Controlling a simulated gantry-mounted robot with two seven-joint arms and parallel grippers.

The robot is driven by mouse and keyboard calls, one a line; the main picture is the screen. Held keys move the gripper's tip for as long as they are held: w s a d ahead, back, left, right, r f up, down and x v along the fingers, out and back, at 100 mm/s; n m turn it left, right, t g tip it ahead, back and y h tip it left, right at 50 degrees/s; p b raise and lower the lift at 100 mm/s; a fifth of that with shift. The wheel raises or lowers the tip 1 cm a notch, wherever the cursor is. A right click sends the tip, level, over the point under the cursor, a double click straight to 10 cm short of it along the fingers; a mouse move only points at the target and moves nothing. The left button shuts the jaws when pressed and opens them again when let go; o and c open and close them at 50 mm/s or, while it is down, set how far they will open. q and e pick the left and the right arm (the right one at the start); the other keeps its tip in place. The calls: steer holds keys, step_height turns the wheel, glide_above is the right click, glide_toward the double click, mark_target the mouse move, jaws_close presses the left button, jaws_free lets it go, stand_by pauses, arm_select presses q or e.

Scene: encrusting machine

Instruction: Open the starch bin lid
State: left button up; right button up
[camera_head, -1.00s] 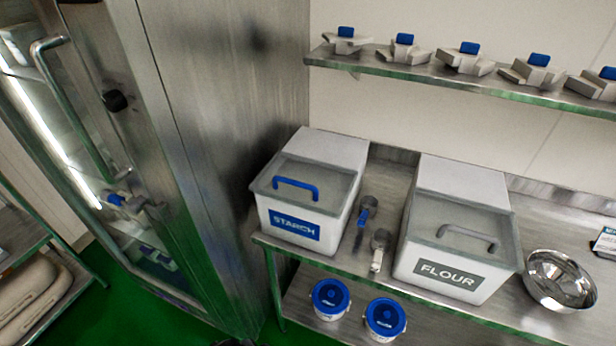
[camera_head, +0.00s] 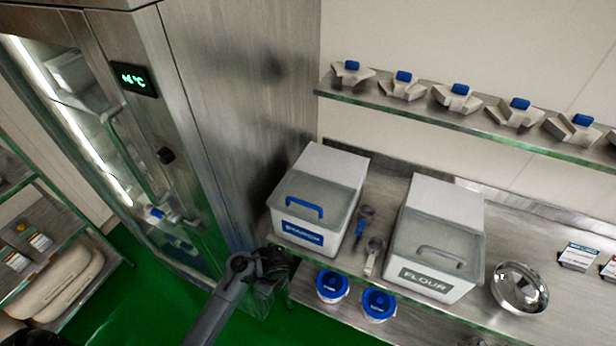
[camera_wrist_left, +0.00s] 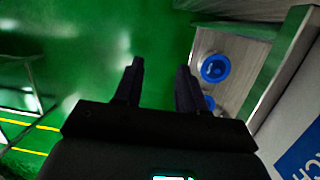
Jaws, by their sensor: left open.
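The starch bin (camera_head: 300,234) stands on the steel counter in the head view, with a blue label on its front. Its translucent lid (camera_head: 325,195) is down and has a blue bar handle (camera_head: 304,207). My left gripper (camera_head: 274,262) is in front of and below the bin's left front corner, apart from it. In the left wrist view my left gripper (camera_wrist_left: 160,68) is open with nothing between its fingers. Part of the starch label (camera_wrist_left: 302,155) shows at the right edge there. My right gripper is not in view.
The flour bin (camera_head: 432,283) stands to the right, with scoops (camera_head: 364,221) between the bins. A metal bowl (camera_head: 518,288) is further right. Blue-lidded tubs (camera_head: 332,285) sit on the lower shelf. A tall steel fridge (camera_head: 225,120) rises close on the left.

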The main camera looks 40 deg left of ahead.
arm_select(q)
steer(key=w+r+t+h+p, duration=0.1)
steer(key=w+r+p, duration=0.35)
steer(key=r, duration=0.35)
steer(key=w+r+p, duration=0.4)
steer(key=w+r, duration=0.1)
steer(key=r, duration=0.3)
steer(key=t+p, duration=0.2)
steer(key=p, duration=0.5)
glide_toward(309, 204)
steer(key=f, duration=0.6)
steer(key=shift+w+a, duration=0.35)
steer(key=shift+w, duration=0.05)
steer(key=shift+w+f, duration=0.15)
steer(key=shift+f, duration=0.75)
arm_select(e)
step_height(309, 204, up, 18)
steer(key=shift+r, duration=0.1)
arm_select(q)
jaws_close()
